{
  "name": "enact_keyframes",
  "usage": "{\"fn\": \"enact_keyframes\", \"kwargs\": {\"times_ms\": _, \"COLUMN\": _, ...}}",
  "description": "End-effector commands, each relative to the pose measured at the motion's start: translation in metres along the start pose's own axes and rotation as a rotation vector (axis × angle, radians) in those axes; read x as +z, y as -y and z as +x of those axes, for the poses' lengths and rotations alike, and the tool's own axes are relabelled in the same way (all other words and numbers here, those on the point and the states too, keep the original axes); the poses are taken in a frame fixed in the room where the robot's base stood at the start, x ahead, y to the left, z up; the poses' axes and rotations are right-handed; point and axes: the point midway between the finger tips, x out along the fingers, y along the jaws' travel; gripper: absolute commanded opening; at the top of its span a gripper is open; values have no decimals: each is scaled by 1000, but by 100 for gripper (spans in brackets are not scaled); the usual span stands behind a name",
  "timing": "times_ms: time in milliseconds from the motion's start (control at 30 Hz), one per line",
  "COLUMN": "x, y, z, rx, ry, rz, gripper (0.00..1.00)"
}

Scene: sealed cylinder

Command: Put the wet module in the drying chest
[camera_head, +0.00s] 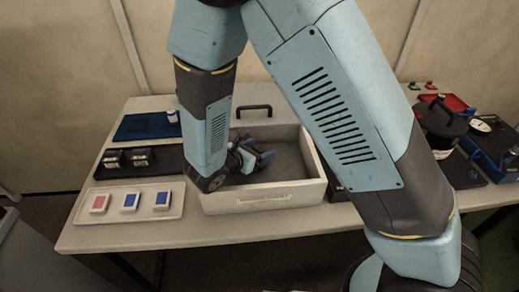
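The open white chest (315,185) stands in the middle of the table, with a dark inside and a dark handle (254,109) at its back. My gripper (262,158) is over or inside the chest's left part; its fingers are small and partly hidden, so I cannot tell whether they are open or hold anything. On a black tray (166,168) to the left sit two dark modules (113,159) and (140,157). On the white tray (110,214) in front lie one pink-faced piece (100,203) and two blue-faced pieces (130,201) and (162,200). Nothing clearly marks a module as wet.
A blue mat (140,127) with a small white item (173,115) lies at the back left. At the right are a black round pot (441,121), a red tray (455,103) and a blue case (490,146). My arm hides the table's middle right.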

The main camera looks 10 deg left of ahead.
Motion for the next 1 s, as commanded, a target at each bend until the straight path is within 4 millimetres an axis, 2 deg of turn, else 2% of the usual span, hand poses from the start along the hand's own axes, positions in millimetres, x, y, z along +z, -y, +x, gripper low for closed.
{"fn": "enact_keyframes", "kwargs": {"times_ms": 33, "x": 0, "y": 0, "z": 0, "rx": 0, "ry": 0, "rz": 0, "gripper": 79}}
{"fn": "enact_keyframes", "kwargs": {"times_ms": 200, "x": 0, "y": 0, "z": 0, "rx": -1, "ry": 0, "rz": 0, "gripper": 93}}
{"fn": "enact_keyframes", "kwargs": {"times_ms": 467, "x": 2, "y": 0, "z": 0, "rx": -1, "ry": 0, "rz": 1, "gripper": 93}}
{"fn": "enact_keyframes", "kwargs": {"times_ms": 633, "x": 12, "y": 0, "z": -5, "rx": 0, "ry": 0, "rz": 4, "gripper": 93}}
{"fn": "enact_keyframes", "kwargs": {"times_ms": 1000, "x": 12, "y": 0, "z": -77, "rx": 2, "ry": -1, "rz": 1, "gripper": 93}}
